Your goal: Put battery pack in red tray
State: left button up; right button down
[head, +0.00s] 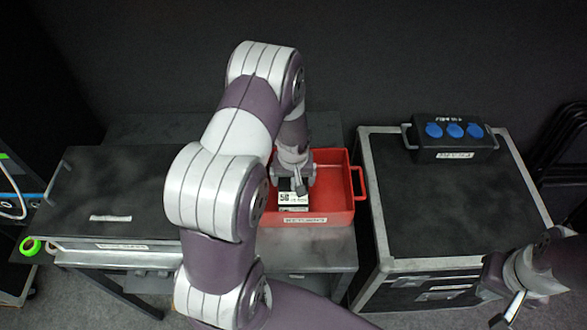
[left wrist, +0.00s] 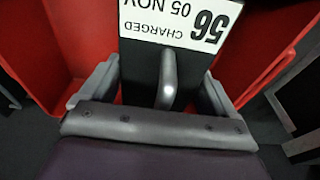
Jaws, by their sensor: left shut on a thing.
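The battery pack (head: 294,202) is a dark block with a white label, inside the red tray (head: 335,217) in the head view. My left gripper (head: 296,184) reaches down from above and is shut on it. In the left wrist view the pack (left wrist: 142,60) stands between my left gripper's fingers (left wrist: 160,92), its label reading 56, CHARGED, 05 NOV and a grey handle showing. Red tray walls (left wrist: 85,30) show on both sides. The pack's underside is hidden, so I cannot tell whether it touches the tray floor. My right gripper (head: 503,297) is at the lower right, away from the tray.
The tray stands on a grey bench (head: 325,245), partly behind my left arm. To the right is a black case (head: 440,215) with metal edges, bearing a black box with blue sockets (head: 455,140).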

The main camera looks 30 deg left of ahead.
pick_arm(q)
jog(key=shift+w+f, duration=0.1)
jog(key=shift+f, duration=0.45)
jog(key=shift+f, duration=0.15)
jog(key=o, duration=1.7)
jog(key=shift+o, duration=0.2)
jog(key=r, duration=0.4)
jog(key=s+d+r, duration=0.1)
jog(key=r, duration=0.3)
jog(key=s+r, duration=0.1)
jog(key=r, duration=0.3)
jog(key=shift+d+r+b, duration=0.2)
jog(key=shift+d+b, duration=0.1)
jog(key=shift+b, duration=0.05)
jog(key=s+d+r+m+h, duration=0.1)
jog(key=s+d+r+m, duration=0.4)
jog(key=s+d, duration=0.4)
jog(key=shift+s+r+m, duration=0.15)
jog(key=shift+s+m, duration=0.65)
